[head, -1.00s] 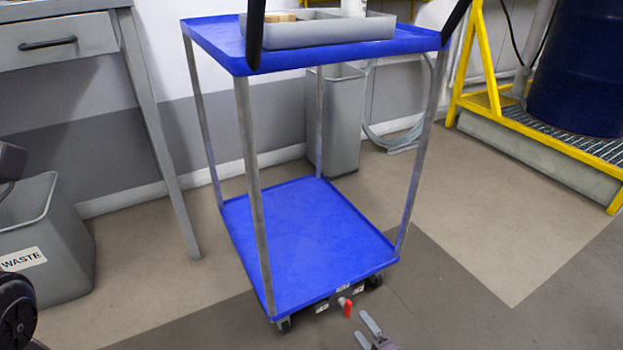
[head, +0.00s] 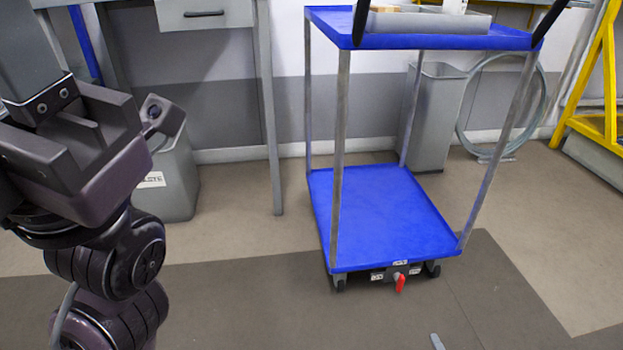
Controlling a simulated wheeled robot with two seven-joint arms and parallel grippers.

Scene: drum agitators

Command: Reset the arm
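My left arm (head: 105,215), dark grey and purple-black, is folded upright at the left of the head view. I cannot make out its gripper's fingers. A small grey fingertip, which looks like part of my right gripper (head: 437,342), shows at the bottom edge, in front of the cart. The rest of that gripper and its arm are out of view. I see nothing held at the fingertip.
A two-shelf blue cart (head: 385,220) with a red lever (head: 399,283) at its base stands ahead. A grey waste bin (head: 178,185) is partly behind my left arm. A grey bin (head: 435,120) and yellow frame (head: 590,90) stand behind right. The front floor is mostly clear.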

